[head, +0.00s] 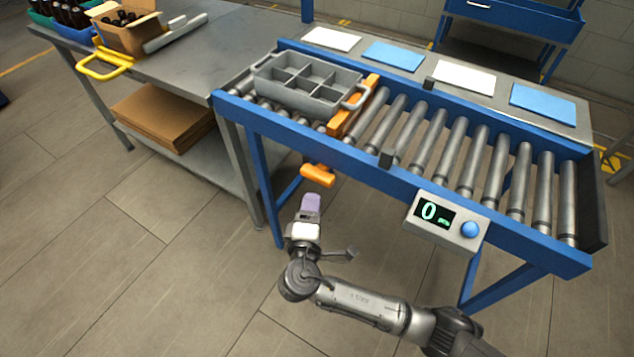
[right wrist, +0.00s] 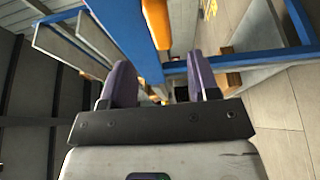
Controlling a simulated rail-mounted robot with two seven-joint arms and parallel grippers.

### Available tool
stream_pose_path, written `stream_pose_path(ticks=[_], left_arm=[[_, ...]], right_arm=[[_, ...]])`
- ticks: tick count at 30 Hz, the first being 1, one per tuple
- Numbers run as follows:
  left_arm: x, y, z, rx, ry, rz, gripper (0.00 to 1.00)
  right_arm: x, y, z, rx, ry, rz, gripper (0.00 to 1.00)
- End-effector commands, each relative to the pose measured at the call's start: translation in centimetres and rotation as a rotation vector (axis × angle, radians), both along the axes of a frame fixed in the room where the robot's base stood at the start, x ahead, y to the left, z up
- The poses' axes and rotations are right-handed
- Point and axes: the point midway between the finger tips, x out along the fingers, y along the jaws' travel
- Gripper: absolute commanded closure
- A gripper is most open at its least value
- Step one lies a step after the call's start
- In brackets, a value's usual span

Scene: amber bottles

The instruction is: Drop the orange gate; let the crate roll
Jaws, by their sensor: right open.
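The orange gate (head: 354,107) stands up across the roller conveyor. Its orange handle (head: 318,175) sticks out below the conveyor's near blue rail. The grey divided crate (head: 309,85) sits on the rollers to the left of the gate, close to it, and its compartments look empty. My right gripper (head: 311,203) is just below and in front of the handle, apart from it in the head view. In the right wrist view my purple fingers (right wrist: 160,78) are spread with nothing between them, and the orange handle (right wrist: 157,22) shows ahead of them. My left gripper is not in view.
The rollers (head: 470,155) right of the gate are clear. A counter box (head: 445,222) reading 0 hangs on the near rail. White and blue mats lie along the far side. A steel table (head: 190,62) with a cardboard box of bottles (head: 128,25) stands left.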

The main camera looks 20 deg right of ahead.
Motion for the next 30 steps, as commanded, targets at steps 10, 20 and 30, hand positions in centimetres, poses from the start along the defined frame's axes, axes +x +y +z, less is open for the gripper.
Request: stream_pose_path(ticks=[10, 20, 30], left_arm=[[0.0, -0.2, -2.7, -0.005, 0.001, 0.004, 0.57], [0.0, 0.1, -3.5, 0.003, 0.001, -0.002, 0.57], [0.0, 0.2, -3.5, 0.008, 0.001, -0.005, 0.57]], right_arm=[[5.3, -2.9, -0.2, 0.001, -0.003, -0.001, 0.45], [7.5, -4.0, -0.1, 0.002, 0.000, 0.000, 0.45], [7.6, -4.1, 0.0, 0.002, 0.000, 0.000, 0.45]])
